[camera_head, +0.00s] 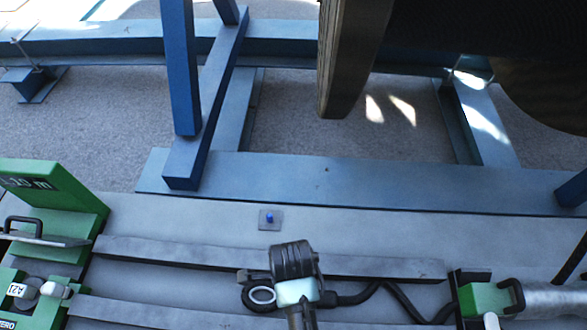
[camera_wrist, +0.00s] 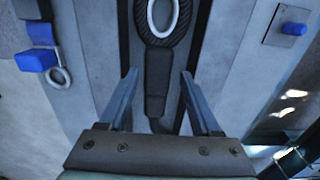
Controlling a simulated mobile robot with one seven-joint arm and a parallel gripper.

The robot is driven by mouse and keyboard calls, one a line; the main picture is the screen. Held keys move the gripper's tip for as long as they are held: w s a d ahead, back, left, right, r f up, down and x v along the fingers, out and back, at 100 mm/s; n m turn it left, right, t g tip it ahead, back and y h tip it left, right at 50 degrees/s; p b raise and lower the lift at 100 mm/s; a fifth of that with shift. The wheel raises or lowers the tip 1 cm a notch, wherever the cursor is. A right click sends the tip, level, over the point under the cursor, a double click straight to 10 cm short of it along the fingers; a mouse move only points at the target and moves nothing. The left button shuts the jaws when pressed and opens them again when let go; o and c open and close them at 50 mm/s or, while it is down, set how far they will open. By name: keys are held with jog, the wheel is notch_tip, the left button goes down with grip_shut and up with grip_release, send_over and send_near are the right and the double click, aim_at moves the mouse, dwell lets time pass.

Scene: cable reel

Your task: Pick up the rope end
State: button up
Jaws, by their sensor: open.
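The rope end shows in the wrist view as a black loop around a pale metal eye, with a thick black sleeve (camera_wrist: 157,75) below it. My gripper (camera_wrist: 159,75) is open, with one finger on each side of the sleeve and visible gaps between. I cannot tell the height of the fingers above it. In the head view the rope end's loop (camera_head: 262,296) lies on the grey deck just left of my wrist. My wrist hides the sleeve and the fingertips there.
A black cable (camera_head: 400,297) runs right towards a green and grey fitting (camera_head: 486,299). A raised grey rail (camera_head: 180,252) crosses the deck behind the loop. Green equipment (camera_head: 58,205) stands at left. A blue steel frame (camera_head: 330,182) and large dark reel (camera_head: 350,60) are beyond.

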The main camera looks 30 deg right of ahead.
jog(key=shift+s+d+f, duration=0.1)
jog(key=shift+s+f, duration=0.05)
jog(key=shift+f, duration=1.2)
jog(key=shift+s+f, duration=0.1)
jog(key=shift+f, duration=1.25)
jog(key=shift+c, duration=0.2)
grip_shut()
jog(key=shift+r, duration=0.1)
